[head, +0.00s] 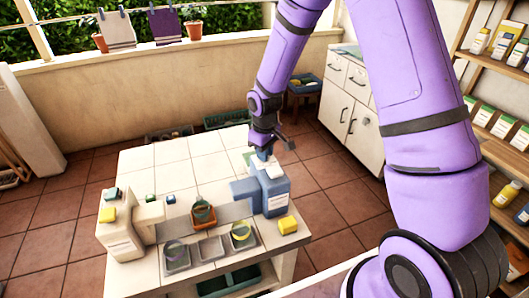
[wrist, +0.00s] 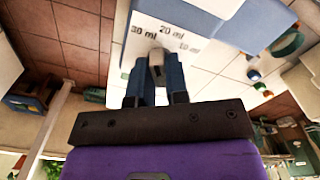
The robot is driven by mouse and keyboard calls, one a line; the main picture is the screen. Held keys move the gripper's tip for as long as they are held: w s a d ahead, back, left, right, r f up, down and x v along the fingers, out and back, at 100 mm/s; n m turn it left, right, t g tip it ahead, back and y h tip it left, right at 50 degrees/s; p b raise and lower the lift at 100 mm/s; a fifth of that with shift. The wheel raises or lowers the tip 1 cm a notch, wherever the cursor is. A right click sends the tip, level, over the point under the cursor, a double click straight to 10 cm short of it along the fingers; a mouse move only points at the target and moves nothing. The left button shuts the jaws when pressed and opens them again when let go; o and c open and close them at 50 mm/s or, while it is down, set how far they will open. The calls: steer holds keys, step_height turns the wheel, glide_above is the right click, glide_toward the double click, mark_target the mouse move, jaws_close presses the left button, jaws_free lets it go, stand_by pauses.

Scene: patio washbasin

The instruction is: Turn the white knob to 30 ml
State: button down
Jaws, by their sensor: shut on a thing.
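The white knob (wrist: 156,56) sits on a pale dial plate (wrist: 205,62) marked 30 ml, 20 ml and 10 ml in the wrist view. My gripper (wrist: 157,72) is shut on the knob, one finger on either side. The fingers cover part of the knob, and I cannot tell which mark it points to. In the head view my gripper (head: 264,156) is at the top of a blue dispenser (head: 273,199) on the tiled table, and the knob is hidden there.
A cream dispenser (head: 121,235) stands at the table's left. Small trays (head: 210,249) with cups lie at the front between the dispensers. The tiled table's back (head: 185,155) is clear.

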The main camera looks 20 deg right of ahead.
steer(key=shift+n, duration=1.2)
steer(key=c, duration=1.1)
jaws_free()
step_height(320, 180, up, 11)
steer(key=shift+f, duration=0.1)
